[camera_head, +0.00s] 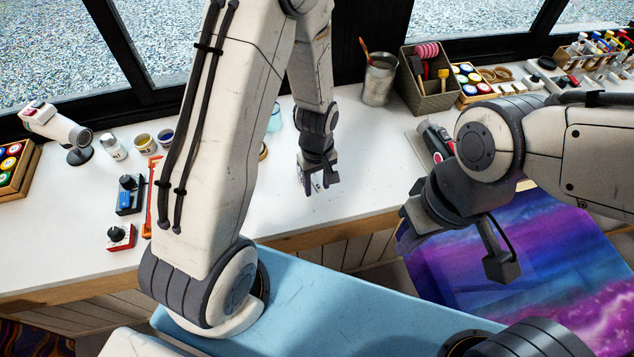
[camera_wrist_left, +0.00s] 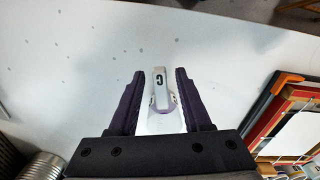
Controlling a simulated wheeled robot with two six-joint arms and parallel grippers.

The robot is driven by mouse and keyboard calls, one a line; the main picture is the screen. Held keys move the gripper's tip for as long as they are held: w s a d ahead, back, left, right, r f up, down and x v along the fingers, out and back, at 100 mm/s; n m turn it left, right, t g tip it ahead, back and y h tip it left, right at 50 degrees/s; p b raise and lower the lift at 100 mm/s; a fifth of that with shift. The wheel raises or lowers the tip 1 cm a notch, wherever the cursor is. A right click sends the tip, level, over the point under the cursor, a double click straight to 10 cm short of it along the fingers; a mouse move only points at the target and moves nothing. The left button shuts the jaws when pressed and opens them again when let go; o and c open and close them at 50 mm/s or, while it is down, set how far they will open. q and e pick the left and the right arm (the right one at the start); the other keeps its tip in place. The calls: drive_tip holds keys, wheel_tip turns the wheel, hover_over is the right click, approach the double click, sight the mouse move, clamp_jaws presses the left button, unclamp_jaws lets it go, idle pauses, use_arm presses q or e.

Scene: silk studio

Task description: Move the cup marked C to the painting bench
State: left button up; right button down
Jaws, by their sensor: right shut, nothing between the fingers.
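The cup marked C (camera_wrist_left: 163,98) is pale, with a black C on a grey patch, and sits on the white worktop (camera_wrist_left: 75,60). In the head view only a small part of it (camera_head: 308,186) shows beside my left gripper (camera_head: 322,183). My left gripper (camera_wrist_left: 160,88) is low over the worktop, its open fingers on either side of the cup; I cannot tell whether either touches it. My right gripper (camera_head: 455,245) is shut and empty, in front of a purple and blue painted surface (camera_head: 540,260). I cannot tell which surface is the painting bench.
A metal pot (camera_head: 379,80) and a dark basket (camera_head: 430,85) stand at the back of the worktop. Paint jars (camera_head: 145,143) and a grey-white device (camera_head: 58,128) are at left. Stacked frames (camera_wrist_left: 290,120) are right in the wrist view. The worktop's front middle is clear.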

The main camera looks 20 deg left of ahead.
use_arm(q)
drive_tip(key=shift+r, duration=0.1)
wheel_tip(320, 180, up, 10)
drive_tip(key=shift+r, duration=0.15)
idle(0.5)
drive_tip(key=s+d+r+m, duration=0.4)
drive_tip(key=s+d+m, duration=0.1)
drive_tip(key=s+m, duration=0.3)
drive_tip(key=s+d+r+m+h, duration=0.1)
drive_tip(key=s+d+r+m, duration=0.4)
drive_tip(key=s+m, duration=0.3)
drive_tip(key=shift+s+d+r, duration=0.2)
drive_tip(key=shift+s+d, duration=0.25)
drive_tip(key=shift+s, duration=0.5)
